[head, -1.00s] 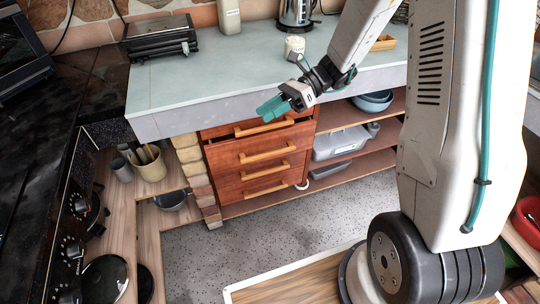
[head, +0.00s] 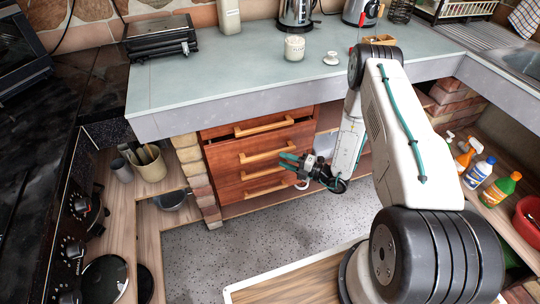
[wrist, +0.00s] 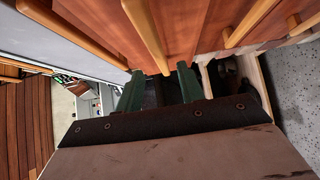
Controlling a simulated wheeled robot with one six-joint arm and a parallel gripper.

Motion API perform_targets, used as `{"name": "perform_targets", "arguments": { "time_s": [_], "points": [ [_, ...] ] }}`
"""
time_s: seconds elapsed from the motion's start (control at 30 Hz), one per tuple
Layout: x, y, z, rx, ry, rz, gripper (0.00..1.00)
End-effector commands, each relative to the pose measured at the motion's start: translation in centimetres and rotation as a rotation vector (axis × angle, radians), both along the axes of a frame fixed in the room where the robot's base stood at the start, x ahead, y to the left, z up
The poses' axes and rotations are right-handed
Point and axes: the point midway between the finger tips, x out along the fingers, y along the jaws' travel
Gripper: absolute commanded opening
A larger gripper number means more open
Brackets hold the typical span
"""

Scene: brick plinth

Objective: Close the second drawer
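The wooden drawer unit (head: 228,160) stands under the counter, with several drawer fronts stacked in it. The second drawer (head: 230,158) has a pale wooden bar handle (head: 266,152). Its front stands out from the unit, with a dark gap along its top edge. My gripper (head: 282,161) is in front of the right part of the drawer fronts, pointing left, its green fingers apart and empty. In the wrist view, the fingers (wrist: 159,84) are spread close to the drawer fronts, below the end of a bar handle (wrist: 147,38). I cannot tell whether they touch.
The counter (head: 230,75) overhangs the drawers and holds a jar (head: 294,48) and a kettle (head: 297,14). A brick pillar (head: 196,175) stands left of the drawers. Bottles (head: 479,172) stand on the right shelf. The speckled floor (head: 290,230) before the drawers is clear.

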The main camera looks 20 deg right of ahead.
Motion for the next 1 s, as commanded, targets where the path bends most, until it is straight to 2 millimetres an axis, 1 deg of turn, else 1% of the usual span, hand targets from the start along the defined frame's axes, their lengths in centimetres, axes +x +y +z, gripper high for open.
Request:
{"name": "perform_targets", "arguments": {
  "time_s": [0.2, 0.4, 0.57, 0.8, 0.87, 0.9, 0.93, 0.97, 1.0],
  "points": [
    [2.4, 2.6, 0.1, -0.002, -0.004, 0.006, 0.38],
    [4.3, 4.5, 0.1, -0.002, -0.004, 0.005, 0.38],
    [4.9, 5.1, 0.1, -0.002, -0.002, 0.004, 0.38],
    [5.0, 5.1, 0.1, -0.002, -0.002, 0.004, 0.38],
    [5.0, 5.1, 0.1, -0.002, -0.002, 0.004, 0.21],
    [5.0, 5.1, 0.1, -0.002, -0.002, 0.004, 0.1],
    [5.0, 5.1, 0.1, -0.002, -0.002, 0.004, 0.02],
    [5.0, 5.1, 0.1, -0.002, -0.002, 0.004, 0.0],
    [5.0, 5.1, 0.1, -0.002, -0.002, 0.004, 0.0]
  ]
}}
